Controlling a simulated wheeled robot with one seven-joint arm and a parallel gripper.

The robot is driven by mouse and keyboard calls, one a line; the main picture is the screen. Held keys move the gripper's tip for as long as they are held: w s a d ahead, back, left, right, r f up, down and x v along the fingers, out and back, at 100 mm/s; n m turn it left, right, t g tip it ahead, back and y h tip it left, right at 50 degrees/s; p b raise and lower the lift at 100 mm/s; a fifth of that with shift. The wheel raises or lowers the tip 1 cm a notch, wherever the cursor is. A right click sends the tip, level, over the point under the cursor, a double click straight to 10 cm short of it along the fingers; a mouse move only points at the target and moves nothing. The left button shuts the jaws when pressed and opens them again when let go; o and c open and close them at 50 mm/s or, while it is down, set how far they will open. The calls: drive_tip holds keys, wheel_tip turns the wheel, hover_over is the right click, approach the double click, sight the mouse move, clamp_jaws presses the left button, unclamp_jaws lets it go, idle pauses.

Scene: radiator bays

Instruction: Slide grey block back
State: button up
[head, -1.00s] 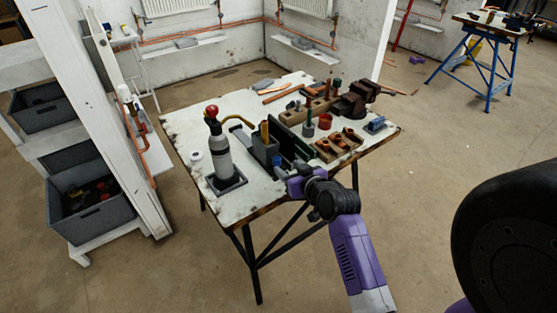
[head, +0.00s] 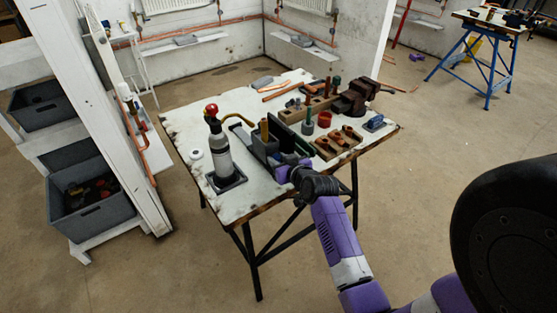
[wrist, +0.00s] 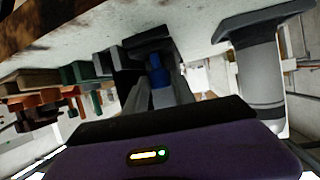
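A dark grey block-shaped piece (head: 264,146) stands on the white table (head: 237,190), behind my gripper, with a yellow-brown upright part at it. I cannot tell for certain that it is the task's grey block. My gripper (head: 285,173) is low at the table's front edge, beside this piece. In the wrist view, the grey fingers (wrist: 160,88) stand on either side of a blue upright part (wrist: 158,72), which rises from a dark block (wrist: 148,48). Whether the fingers touch the blue part is not clear. The fingertips are hidden in the head view.
A grey bottle with a red top (head: 217,145) stands in a dark tray left of my gripper. A long dark green piece (head: 294,137) and a wooden holder (head: 338,142) are to the right, with a vise (head: 356,97) behind.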

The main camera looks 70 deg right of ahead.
clamp_jaws()
idle(1.1)
